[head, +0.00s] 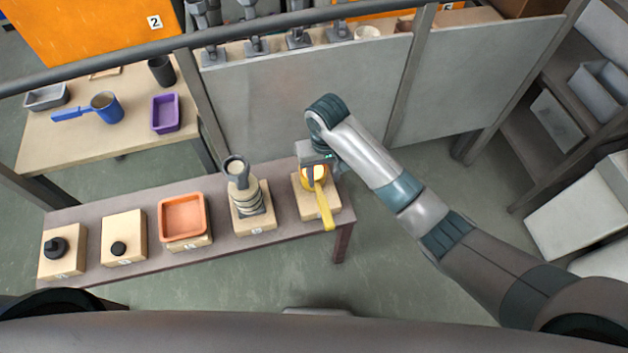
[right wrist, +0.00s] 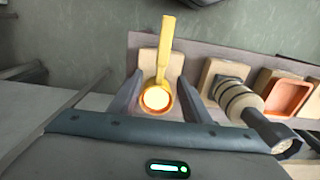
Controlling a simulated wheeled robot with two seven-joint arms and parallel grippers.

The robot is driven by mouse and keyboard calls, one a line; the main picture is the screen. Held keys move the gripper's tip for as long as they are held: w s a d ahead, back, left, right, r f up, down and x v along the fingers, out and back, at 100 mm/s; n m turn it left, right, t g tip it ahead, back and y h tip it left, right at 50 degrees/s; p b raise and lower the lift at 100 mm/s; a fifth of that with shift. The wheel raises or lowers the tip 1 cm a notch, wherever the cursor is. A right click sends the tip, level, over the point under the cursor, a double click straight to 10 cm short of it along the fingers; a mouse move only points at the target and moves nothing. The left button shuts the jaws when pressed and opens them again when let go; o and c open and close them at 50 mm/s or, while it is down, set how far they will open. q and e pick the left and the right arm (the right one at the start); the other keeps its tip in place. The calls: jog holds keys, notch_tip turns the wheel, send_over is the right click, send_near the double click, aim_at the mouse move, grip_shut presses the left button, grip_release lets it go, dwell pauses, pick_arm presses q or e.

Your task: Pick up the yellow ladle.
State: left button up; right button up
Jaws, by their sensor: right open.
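The yellow ladle (head: 325,208) rests on a pale wooden block (head: 303,206) at the right end of the low bench. Its handle points toward the front edge of the bench in the head view. In the right wrist view the ladle's round bowl (right wrist: 157,98) lies between the two fingers, with the handle running away up the picture. My right gripper (head: 316,164) is over the bowl, open, with a finger on each side of it; the gripper partly hides the bowl in the head view. Whether the fingers touch it, I cannot tell. My left gripper is not in view.
Left of the ladle on the bench (head: 95,212) stand a ringed grey-and-cream piece (head: 247,202), an orange tray (head: 182,217) and two black knobbed pieces, each on a block. Grey panels (head: 300,95) stand behind. A side table holds a blue-handled pot (head: 103,106) and purple tray (head: 165,113).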

aim_at(322, 198)
notch_tip(322, 198, down, 8)
jog(key=shift+f+p, duration=0.1)
jog(key=shift+p, duration=0.35)
jog(key=shift+s+f, duration=0.1)
jog(key=shift+f, duration=0.25)
jog(key=f, duration=0.1)
jog(key=f+p, duration=0.1)
jog(key=f, duration=0.1)
jog(key=shift+s+a, duration=0.15)
jog(key=shift+s, duration=0.05)
jog(key=shift+f, duration=0.75)
jog(key=shift+r, duration=0.1)
grip_shut()
